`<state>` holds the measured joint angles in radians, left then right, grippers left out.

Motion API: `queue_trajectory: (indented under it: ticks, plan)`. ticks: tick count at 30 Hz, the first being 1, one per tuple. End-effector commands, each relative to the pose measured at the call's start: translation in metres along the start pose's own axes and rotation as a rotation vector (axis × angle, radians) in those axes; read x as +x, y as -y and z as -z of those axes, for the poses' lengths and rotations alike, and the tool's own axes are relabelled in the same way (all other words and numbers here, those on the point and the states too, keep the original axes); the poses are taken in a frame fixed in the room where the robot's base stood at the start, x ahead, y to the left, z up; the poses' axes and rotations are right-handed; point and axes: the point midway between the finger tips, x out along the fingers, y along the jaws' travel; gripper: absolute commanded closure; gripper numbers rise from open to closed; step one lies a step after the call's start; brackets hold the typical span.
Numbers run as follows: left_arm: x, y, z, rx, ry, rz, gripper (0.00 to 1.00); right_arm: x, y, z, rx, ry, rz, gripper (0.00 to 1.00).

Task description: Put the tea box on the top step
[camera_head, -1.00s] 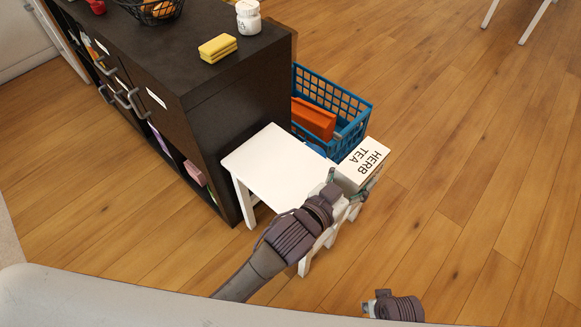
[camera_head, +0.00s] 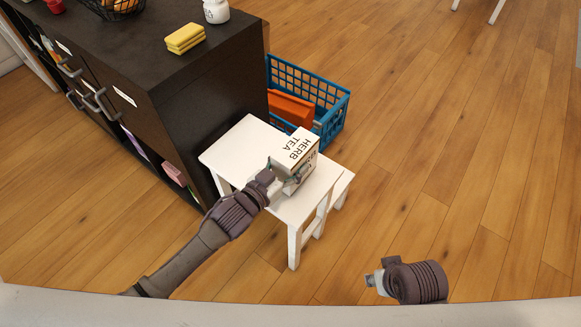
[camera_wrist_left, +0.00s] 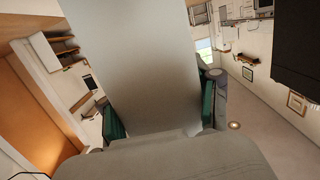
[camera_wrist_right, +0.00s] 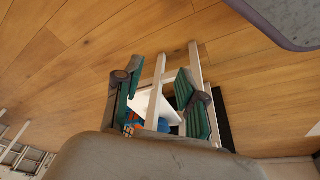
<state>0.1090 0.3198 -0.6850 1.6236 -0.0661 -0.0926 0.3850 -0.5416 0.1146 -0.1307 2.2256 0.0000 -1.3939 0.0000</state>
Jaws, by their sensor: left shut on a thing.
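The white tea box (camera_head: 300,150) is marked HERB TEA. My left gripper (camera_head: 284,172) is shut on the tea box, which also fills the middle of the left wrist view (camera_wrist_left: 152,65) between the fingers. The box is over the white step stool's top step (camera_head: 243,150), near its right part. I cannot tell whether the box touches the step. A lower step (camera_head: 345,183) shows at the stool's right side. My right gripper (camera_head: 372,281) is empty at the lower right of the head view. In the right wrist view its fingers (camera_wrist_right: 160,100) are apart.
A dark cabinet (camera_head: 200,110) stands left of the stool, with a yellow sponge (camera_head: 185,38) and a white jar (camera_head: 216,11) on top. A blue basket (camera_head: 335,118) with an orange thing (camera_head: 290,108) in it is behind the stool. The floor on the right is clear.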

Motion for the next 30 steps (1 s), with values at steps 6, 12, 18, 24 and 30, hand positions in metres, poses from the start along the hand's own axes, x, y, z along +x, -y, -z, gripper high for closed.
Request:
queue_trajectory:
  ticks: [6, 12, 18, 24, 30]
  plan:
    - [0.002, 0.000, -0.010, 0.000, -0.003, 0.000, 0.76, -0.015, -0.001, 0.002, 0.001, -0.007, -0.001, 0.60]
    - [0.002, 0.000, -0.010, 0.000, -0.003, 0.000, 0.76, -0.014, -0.001, 0.002, 0.001, -0.007, -0.002, 0.60]
    - [0.002, -0.001, -0.013, 0.000, -0.001, 0.000, 0.32, -0.019, -0.001, 0.002, 0.001, -0.010, -0.002, 0.60]
    - [0.002, -0.001, -0.013, 0.000, -0.001, 0.000, 0.13, -0.019, -0.001, 0.002, 0.002, -0.010, -0.002, 0.60]
    - [0.002, -0.001, -0.012, 0.000, -0.001, 0.000, 0.13, -0.019, -0.001, 0.002, 0.002, -0.009, -0.002, 0.60]
